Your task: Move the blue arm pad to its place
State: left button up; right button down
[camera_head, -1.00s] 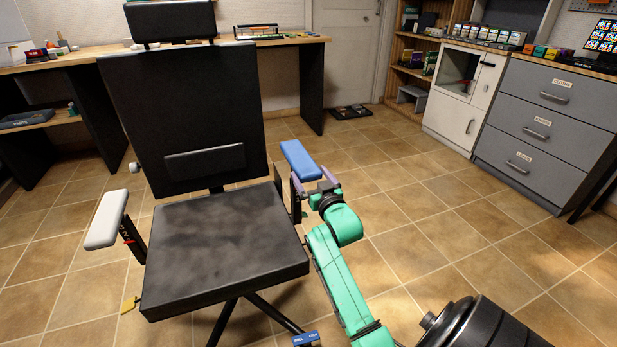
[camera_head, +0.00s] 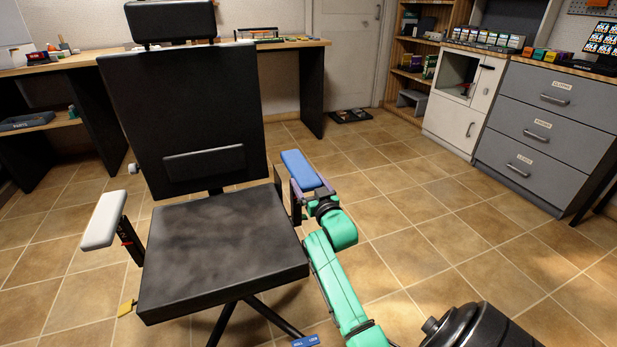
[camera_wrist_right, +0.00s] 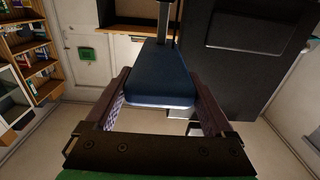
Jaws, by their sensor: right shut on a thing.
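The blue arm pad (camera_head: 301,170) is at the right side of the black office chair (camera_head: 222,245), beside the seat at armrest height. My right gripper (camera_head: 308,190) is shut on the pad's near end. In the right wrist view the blue pad (camera_wrist_right: 158,80) sits between the two fingers (camera_wrist_right: 158,100), pointing away from the wrist. A dark armrest post (camera_head: 296,205) stands just under the pad; whether the pad touches it is hidden. A white arm pad (camera_head: 104,220) sits on the chair's left post. My left gripper does not show.
A workbench (camera_head: 170,55) stands behind the chair. Grey drawers (camera_head: 545,130) and a white cabinet (camera_head: 458,105) are at the right. Tiled floor right of the chair is open.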

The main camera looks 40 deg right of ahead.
notch_tip(320, 180, down, 3)
jog(key=shift+r, duration=0.1)
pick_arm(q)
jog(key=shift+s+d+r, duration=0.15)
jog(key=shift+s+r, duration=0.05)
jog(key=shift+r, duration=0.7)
pick_arm(e)
jog(key=shift+f, duration=0.4)
grip_release()
jog(key=shift+r, duration=0.1)
pick_arm(q)
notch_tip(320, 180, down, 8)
jog(key=p, duration=0.3)
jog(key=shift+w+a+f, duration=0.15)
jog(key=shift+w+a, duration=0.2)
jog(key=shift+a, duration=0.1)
pick_arm(e)
jog(key=v, duration=1.4)
jog(key=shift+s, duration=0.3)
jog(key=shift+a+r, duration=0.1)
